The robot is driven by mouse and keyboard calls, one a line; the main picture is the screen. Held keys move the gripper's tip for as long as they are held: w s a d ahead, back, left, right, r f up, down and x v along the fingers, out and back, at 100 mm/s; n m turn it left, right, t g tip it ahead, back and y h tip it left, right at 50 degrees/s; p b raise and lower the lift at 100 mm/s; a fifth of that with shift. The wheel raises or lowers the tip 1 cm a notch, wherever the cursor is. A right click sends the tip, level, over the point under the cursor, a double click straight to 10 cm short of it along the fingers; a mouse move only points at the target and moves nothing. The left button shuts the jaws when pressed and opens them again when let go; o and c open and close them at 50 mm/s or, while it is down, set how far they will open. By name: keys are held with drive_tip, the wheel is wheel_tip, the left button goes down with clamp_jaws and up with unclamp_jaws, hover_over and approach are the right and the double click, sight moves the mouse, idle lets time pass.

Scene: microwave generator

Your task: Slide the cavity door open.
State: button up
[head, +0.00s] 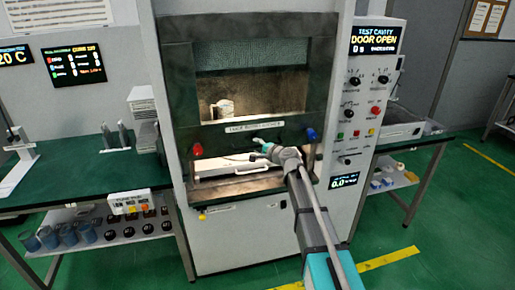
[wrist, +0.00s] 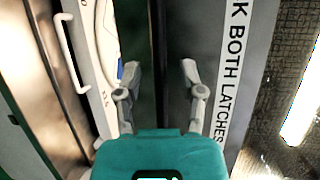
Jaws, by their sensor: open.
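The cavity door (head: 185,110) is a dark framed panel on the front of a pale cabinet, with a mesh window and a white label strip reading LOCK BOTH LATCHES (head: 255,126). A lit opening shows below its lower bar. A red latch knob (head: 197,149) is at its left and a blue one (head: 311,134) at its right. My gripper (head: 265,148) is at the lower bar, between the knobs. In the wrist view my gripper (wrist: 160,67) is open, with a dark edge between its fingers and the label (wrist: 229,75) beside it. I cannot tell whether they touch.
A control panel (head: 362,110) with buttons stands right of the door; its display (head: 374,41) reads TEST CAVITY DOOR OPEN. A white tray-like part (head: 235,180) shows in the lower opening. Green-topped benches flank the cabinet; the left one (head: 60,175) carries stands.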

drive_tip(key=shift+c, duration=0.3)
clamp_jaws()
drive_tip(key=shift+r, duration=0.2)
drive_tip(key=p, duration=2.9)
approach(248, 73)
drive_tip(key=x, duration=0.4)
drive_tip(key=shift+a+r, duration=0.1)
drive_tip(key=shift+r, duration=0.1)
drive_tip(key=shift+o, duration=0.3)
unclamp_jaws()
drive_tip(key=shift+f, duration=0.2)
